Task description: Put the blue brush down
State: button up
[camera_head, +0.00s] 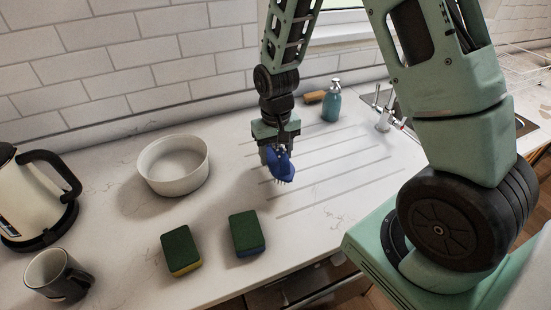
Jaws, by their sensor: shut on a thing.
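The blue brush (281,168) is in my gripper (279,150), with its bristles showing at the lower right. My gripper points down and is shut on the brush. The brush is over the grooved drainboard part of the white counter (325,205), behind and to the right of the sponges. I cannot tell whether it touches the counter or hangs a little above it. The part of the brush between the jaws is hidden.
A white bowl (174,178), a green-and-yellow sponge (181,250) and a green-and-blue sponge (246,234) are left of the drainboard. A kettle (32,200) and a mug (57,277) stand far left. A teal soap bottle (331,103) and tap (384,115) are behind right. The grooved area is mostly clear.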

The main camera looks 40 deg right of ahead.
aim_at(276, 158)
jog(key=shift+f, duration=1.45)
jog(key=shift+f, duration=0.15)
jog(key=o, duration=0.6)
jog(key=shift+o, duration=0.2)
